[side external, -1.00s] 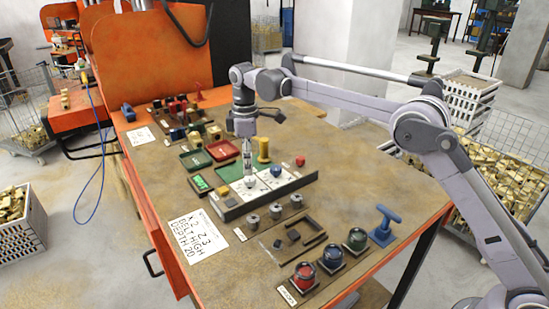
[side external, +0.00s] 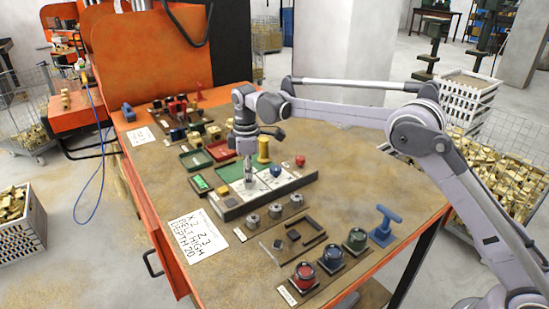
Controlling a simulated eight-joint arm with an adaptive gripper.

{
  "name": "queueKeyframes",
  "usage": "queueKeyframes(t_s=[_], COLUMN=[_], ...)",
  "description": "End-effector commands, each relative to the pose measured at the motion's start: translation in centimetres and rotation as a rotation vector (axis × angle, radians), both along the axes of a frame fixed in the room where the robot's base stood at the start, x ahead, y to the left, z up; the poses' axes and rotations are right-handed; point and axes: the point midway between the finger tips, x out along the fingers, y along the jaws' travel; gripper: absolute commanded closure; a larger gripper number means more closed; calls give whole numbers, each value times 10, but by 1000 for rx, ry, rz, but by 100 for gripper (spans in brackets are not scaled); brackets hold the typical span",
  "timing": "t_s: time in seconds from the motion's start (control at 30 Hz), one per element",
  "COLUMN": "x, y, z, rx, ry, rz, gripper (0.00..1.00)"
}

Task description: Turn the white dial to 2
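The control panel (side external: 236,213) on the workbench has white dial plates on its top. My gripper (side external: 249,179) points straight down over the left plate, at the white dial. The gripper's fingers hide most of the white dial, so its number setting cannot be read. The fingertips are at the dial's height or very close to it. Whether they touch or grip it is too small to tell.
Grey knobs (side external: 275,210) line the front. A paper note (side external: 199,237) lies at left.

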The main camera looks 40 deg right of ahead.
Motion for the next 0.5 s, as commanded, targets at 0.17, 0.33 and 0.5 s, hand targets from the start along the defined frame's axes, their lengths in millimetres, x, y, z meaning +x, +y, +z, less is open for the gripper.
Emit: queueKeyframes(t_s=[0.17, 0.33, 0.5], x=[0, 0, 0], y=[0, 0, 0], z=[0, 0, 0], rx=[1, 1, 0], ry=[1, 1, 1], rz=[-6, -46, -139], gripper=[100, 100, 100])
